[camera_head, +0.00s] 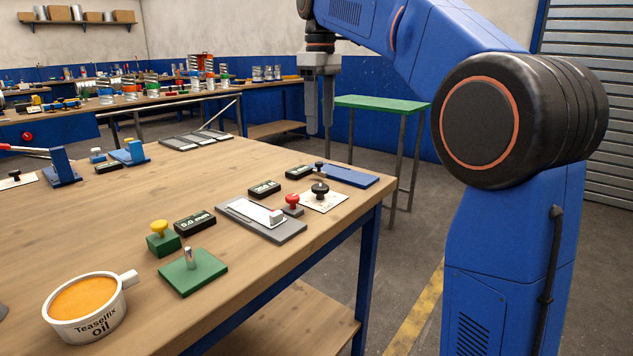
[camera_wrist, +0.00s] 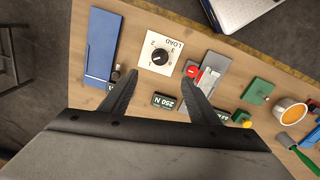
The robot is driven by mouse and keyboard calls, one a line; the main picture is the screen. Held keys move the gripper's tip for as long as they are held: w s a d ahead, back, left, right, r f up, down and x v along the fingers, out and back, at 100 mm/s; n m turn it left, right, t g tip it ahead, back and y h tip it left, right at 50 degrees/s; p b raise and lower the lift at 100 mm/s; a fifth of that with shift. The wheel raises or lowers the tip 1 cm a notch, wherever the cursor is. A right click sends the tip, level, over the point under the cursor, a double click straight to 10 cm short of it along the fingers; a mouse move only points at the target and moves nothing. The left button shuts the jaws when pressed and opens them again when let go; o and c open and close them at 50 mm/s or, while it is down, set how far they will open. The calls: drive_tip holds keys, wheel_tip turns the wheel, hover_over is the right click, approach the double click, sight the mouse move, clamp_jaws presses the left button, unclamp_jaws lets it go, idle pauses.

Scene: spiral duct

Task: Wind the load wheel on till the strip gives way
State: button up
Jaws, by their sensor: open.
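The load wheel is a small black knob (camera_head: 320,189) on a white plate (camera_head: 328,204) near the bench's right edge. In the wrist view the knob (camera_wrist: 160,57) sits on the plate (camera_wrist: 149,37), which is marked LOAD with numbers around it. My gripper (camera_head: 320,128) hangs fingers down above the bench's far right corner, clear of everything.
A red knob (camera_head: 292,200) stands close to the wheel. Displays read 250 N (camera_wrist: 164,101) and 0.0 mm (camera_head: 195,222).

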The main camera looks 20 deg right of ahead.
sight(320, 186)
wheel_tip(320, 186, down, 16)
drive_tip(key=shift+f, duration=0.25)
idle(0.3)
drive_tip(key=c, duration=1.1)
